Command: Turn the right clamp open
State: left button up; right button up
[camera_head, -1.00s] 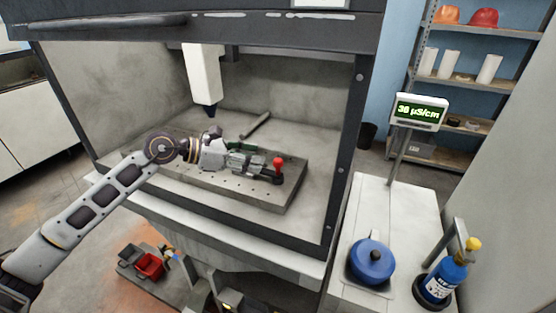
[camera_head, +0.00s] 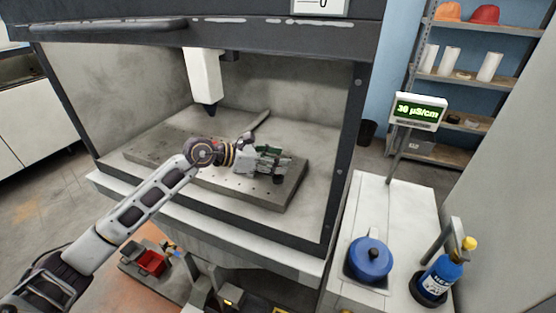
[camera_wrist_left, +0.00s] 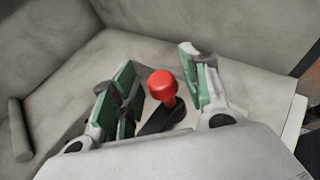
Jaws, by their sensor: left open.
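The right clamp shows in the left wrist view as a red round knob (camera_wrist_left: 163,84) on a dark lever (camera_wrist_left: 162,118). My left gripper (camera_wrist_left: 157,72) is open, with one green-padded finger on each side of the knob. The knob appears close to the right finger; I cannot tell if they touch. In the head view my left gripper (camera_head: 272,161) is over the right part of the grey perforated plate (camera_head: 240,191) and hides the red knob. The clamp's dark round base (camera_head: 278,180) shows just below the fingers. My right gripper is not in view.
A white spindle head (camera_head: 204,78) hangs above the plate, left of my gripper. The hood's dark right post (camera_head: 345,150) bounds the chamber. A meter display (camera_head: 417,111) reads 30 µS/cm. A blue pot (camera_head: 370,258) and a blue bottle (camera_head: 442,272) stand on the side counter.

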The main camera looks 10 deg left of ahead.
pick_arm(q)
jog(key=shift+w+d+f, duration=0.15)
jog(key=shift+d, duration=0.1)
jog(key=shift+c, duration=0.5)
grip_shut()
